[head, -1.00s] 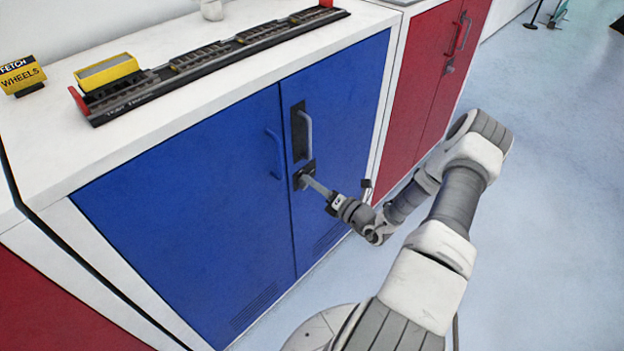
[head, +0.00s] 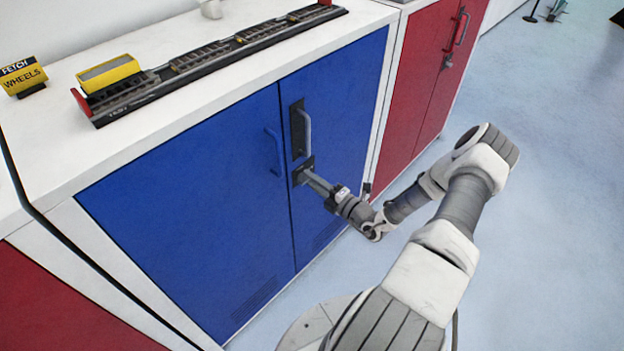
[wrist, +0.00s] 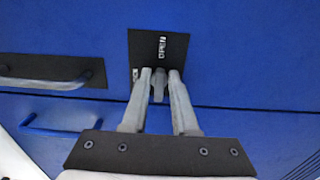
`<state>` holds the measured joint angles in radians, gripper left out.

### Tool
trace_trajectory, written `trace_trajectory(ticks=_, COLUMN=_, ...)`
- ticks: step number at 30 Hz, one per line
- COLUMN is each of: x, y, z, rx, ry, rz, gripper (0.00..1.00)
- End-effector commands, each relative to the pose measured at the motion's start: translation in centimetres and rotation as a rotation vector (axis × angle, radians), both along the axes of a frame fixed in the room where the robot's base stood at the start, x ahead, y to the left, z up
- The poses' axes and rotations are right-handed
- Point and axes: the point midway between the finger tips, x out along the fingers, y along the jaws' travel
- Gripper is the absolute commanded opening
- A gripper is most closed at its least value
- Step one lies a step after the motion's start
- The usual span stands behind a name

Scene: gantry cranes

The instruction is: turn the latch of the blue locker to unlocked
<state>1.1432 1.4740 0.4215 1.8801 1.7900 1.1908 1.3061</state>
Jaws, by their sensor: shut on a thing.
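The blue locker (head: 200,215) has two doors and stands under the white counter. Its latch has a dark plate (wrist: 170,47) on the right-hand door, below the door handle; the plate carries white lettering that appears to read OPEN. A small grey latch lever (wrist: 158,88) stands out from the plate. My gripper (wrist: 159,75) is shut on this lever, with one finger on each side of it. In the head view my gripper (head: 306,177) reaches the latch from the right and hides most of it. Which way the lever points is hard to tell.
Red lockers (head: 425,85) stand to the right. A model track with a yellow wagon (head: 110,74) lies on the counter (head: 215,95). Open floor (head: 560,200) lies at right.

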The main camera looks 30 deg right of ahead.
Motion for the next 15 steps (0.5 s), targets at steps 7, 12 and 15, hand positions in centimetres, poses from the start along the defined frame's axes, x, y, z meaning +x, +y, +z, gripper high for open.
trace_trajectory(ticks=7, x=-0.07, y=0.19, z=-0.11, rx=0.010, ry=0.006, rz=0.004, gripper=0.00)
trace_trajectory(ticks=12, x=-0.06, y=0.20, z=-0.10, rx=0.010, ry=0.006, rz=0.004, gripper=0.00)
trace_trajectory(ticks=15, x=-0.06, y=0.18, z=-0.10, rx=0.009, ry=0.005, rz=0.004, gripper=0.40)
